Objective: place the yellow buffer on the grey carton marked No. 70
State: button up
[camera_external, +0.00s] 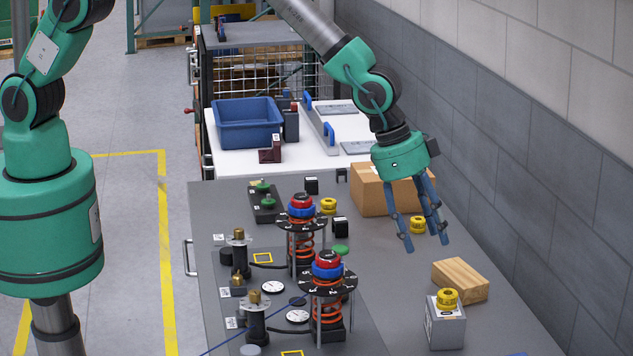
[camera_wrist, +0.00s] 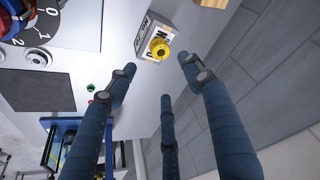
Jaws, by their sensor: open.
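A grey carton (camera_external: 445,330) stands near the table's right front. A yellow buffer (camera_external: 447,298) rests on top of it. The carton (camera_wrist: 150,30) and its buffer (camera_wrist: 160,49) also show at the top of the wrist view; dark lettering is on the carton, too small to read surely. Two more yellow ring-like pieces are on the table, one (camera_external: 417,225) beside the cardboard box and one (camera_external: 328,205) behind the spring towers. My gripper (camera_external: 425,243), with three blue fingers, is open and empty in the air, up and behind the grey carton. Its fingers (camera_wrist: 157,68) also show in the wrist view.
A wooden block (camera_external: 460,279) lies just behind the grey carton. A brown cardboard box (camera_external: 370,190) stands below and behind my gripper. Two spring towers (camera_external: 327,285) (camera_external: 302,235) fill the table's middle. A grey wall (camera_external: 540,170) runs along the right. A blue bin (camera_external: 248,122) is at the back.

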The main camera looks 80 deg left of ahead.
jog(key=s+a+r+n, duration=0.1)
jog(key=s+a+r, duration=0.4)
jog(key=a+r, duration=0.4)
jog(key=s+a+r+n+t, duration=0.1)
jog(key=s+a+r, duration=0.4)
jog(key=a+r, duration=0.45)
jog(key=s+a+r+n, duration=0.1)
jog(key=s+a+r, duration=0.55)
jog(key=r, duration=0.45)
jog(key=s+a+r+n+y, duration=0.1)
jog(key=s+a+r, duration=0.2)
jog(key=s+a, duration=0.3)
jog(key=s+a+r, duration=0.3)
jog(key=s+a, duration=0.1)
jog(key=s, duration=0.4)
jog(key=s+a+n, duration=0.1)
jog(key=s+a, duration=0.2)
jog(key=s, duration=0.6)
jog(key=s+a+f+y, duration=0.1)
jog(key=s+a, duration=0.3)
jog(key=s, duration=0.6)
jog(key=shift+a+n+t, duration=0.15)
jog(key=shift+n+t, duration=0.25)
jog(key=shift+f, duration=0.15)
notch_tip(320, 180, down, 15)
jog(key=b, duration=1.5)
